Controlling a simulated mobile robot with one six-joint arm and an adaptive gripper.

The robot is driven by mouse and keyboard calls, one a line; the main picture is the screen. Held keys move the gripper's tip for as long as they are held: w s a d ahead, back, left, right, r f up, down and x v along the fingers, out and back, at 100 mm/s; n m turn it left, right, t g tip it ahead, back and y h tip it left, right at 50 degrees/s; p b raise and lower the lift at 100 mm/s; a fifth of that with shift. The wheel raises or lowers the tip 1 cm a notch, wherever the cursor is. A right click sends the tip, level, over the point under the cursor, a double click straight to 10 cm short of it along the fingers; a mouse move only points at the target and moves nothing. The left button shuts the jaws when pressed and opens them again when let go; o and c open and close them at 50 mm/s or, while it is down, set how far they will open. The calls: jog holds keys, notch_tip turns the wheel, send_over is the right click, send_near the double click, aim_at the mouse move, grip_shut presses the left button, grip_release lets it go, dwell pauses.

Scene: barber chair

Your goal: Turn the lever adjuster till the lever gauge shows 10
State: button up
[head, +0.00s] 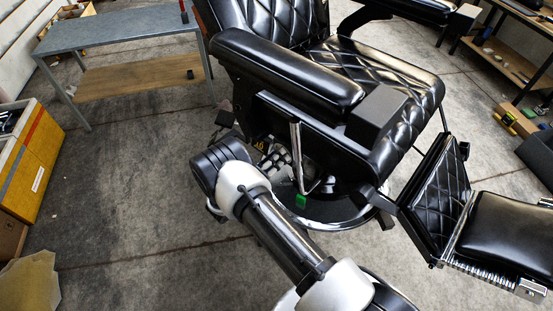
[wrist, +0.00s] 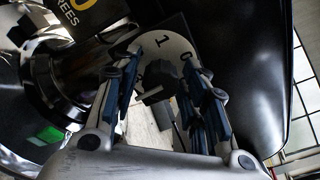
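In the wrist view my gripper (wrist: 158,72) has its blue-padded fingers spread apart, with nothing visibly clamped between them. Past the fingertips is a white dial (wrist: 176,44) with black digits, a 1 and a 0 among them. A black knob or pointer (wrist: 154,95), likely the lever adjuster, shows between the fingers; whether they touch it I cannot tell. A black gauge panel (wrist: 95,12) with yellow figures and "REES" lettering is cut off at the top left. In the head view the gauge (head: 259,146) shows small yellow figures, too small to read surely. My gripper (head: 278,160) is under the chair's side.
The black barber chair (head: 300,75) fills the centre, its armrest and seat overhanging my gripper. A chrome lever (head: 297,158) and a green piece (head: 301,201) are close by. A grey table (head: 120,32) and a yellow cabinet (head: 35,165) stand left. Open floor lies between.

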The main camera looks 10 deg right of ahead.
jog(key=shift+o, duration=0.5)
jog(key=v, duration=1.2)
jog(key=shift+a+f, duration=0.1)
